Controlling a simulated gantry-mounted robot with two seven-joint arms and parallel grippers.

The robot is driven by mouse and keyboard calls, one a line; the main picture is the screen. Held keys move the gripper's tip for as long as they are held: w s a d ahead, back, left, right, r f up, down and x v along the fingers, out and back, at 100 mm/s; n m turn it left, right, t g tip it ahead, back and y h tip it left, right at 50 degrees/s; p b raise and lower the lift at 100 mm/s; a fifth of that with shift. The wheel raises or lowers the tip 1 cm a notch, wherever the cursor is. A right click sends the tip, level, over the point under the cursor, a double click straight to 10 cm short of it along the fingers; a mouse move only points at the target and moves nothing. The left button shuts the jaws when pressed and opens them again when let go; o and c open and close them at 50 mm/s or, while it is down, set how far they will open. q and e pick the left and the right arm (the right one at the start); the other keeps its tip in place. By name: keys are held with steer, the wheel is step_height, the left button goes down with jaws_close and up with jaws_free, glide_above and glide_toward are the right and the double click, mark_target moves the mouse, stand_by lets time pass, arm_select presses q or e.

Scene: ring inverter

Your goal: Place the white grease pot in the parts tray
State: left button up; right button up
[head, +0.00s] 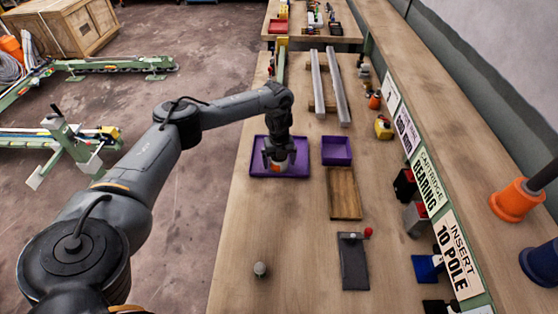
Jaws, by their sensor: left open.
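A white pot (278,166) with an orange-red patch, which looks like the grease pot, is at the wide, shallow purple tray (260,172). It appears to stand inside the tray, upright, but its base is hard to make out. My left gripper (279,158) points down over the tray, open, with its fingers around the upper part of the pot. The gripper hides part of the pot and of the tray's floor. Whether the fingers touch the pot cannot be told. My right gripper is not in view.
A smaller purple bin (337,150) stands just right of the tray. A wooden board (344,194), a dark plate (354,264) and a small grey knob (260,269) lie nearer. Long metal rails (337,88) lie behind. A labelled shelf edge (428,180) borders the right; the bench's front left is mostly clear.

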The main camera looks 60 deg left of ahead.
arm_select(q)
steer(key=shift+r, duration=0.6)
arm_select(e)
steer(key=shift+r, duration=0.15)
arm_select(q)
step_height(320, 180, up, 11)
steer(key=p, duration=0.6)
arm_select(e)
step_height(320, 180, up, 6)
arm_select(q)
steer(key=shift+s+r, duration=0.1)
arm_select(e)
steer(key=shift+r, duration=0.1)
